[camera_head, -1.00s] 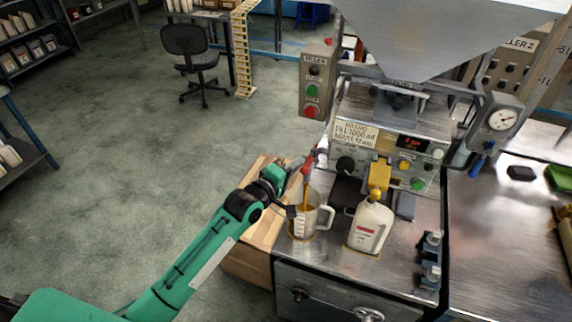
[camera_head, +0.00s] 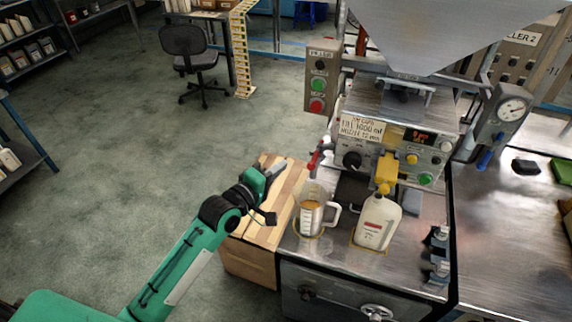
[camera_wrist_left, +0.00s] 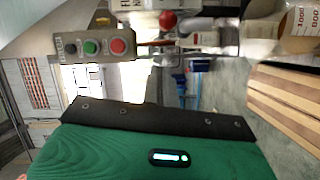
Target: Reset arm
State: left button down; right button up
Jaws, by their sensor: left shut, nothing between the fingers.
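My left gripper (camera_head: 279,167) shows in the camera_head view at the end of the green arm. It is shut and empty, above the wooden block, left of the filling machine and apart from it. A red-handled valve (camera_head: 318,157) is to its right. Below the valve, a clear measuring jug (camera_head: 311,212) with amber liquid stands upright on the metal bench. In the left wrist view the jug (camera_wrist_left: 297,28) shows at the upper right, turned sideways. My right gripper is not in view.
A white bottle (camera_head: 375,224) stands under a yellow nozzle (camera_head: 386,172), right of the jug. A button box (camera_head: 320,82) rises behind the valve. The wooden block (camera_head: 262,228) sits beside the metal bench (camera_head: 345,262). The floor to the left is open, with a chair (camera_head: 190,58) farther back.

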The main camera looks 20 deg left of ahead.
pick_arm(q)
jog(key=s+a+f+m+g+y+b, duration=0.1)
jog(key=s+a+f+m+g+y, duration=0.2)
jog(key=f, duration=1.2)
jog(key=s+a+f+g+y, duration=0.1)
jog(key=s+a+f, duration=0.3)
jog(key=f, duration=1)
jog(key=s+a+f+m+g+y+b, duration=0.1)
jog(key=s+a+f+m+g+y, duration=0.3)
jog(key=f, duration=1.1)
jog(key=s+f+m+g+h, duration=0.1)
jog(key=s+f+m+g, duration=0.15)
jog(key=s+f, duration=1.6)
jog(key=s+f+m+g, duration=0.1)
jog(key=s+f+g, duration=0.1)
jog(key=s, duration=0.9)
jog(key=s+f+m+g+b, duration=0.1)
jog(key=s+f, duration=0.4)
jog(key=s, duration=0.7)
jog(key=shift+d+m+g+y, duration=0.15)
jog(key=shift+m+g+y, duration=0.15)
jog(key=shift+m+g, duration=0.35)
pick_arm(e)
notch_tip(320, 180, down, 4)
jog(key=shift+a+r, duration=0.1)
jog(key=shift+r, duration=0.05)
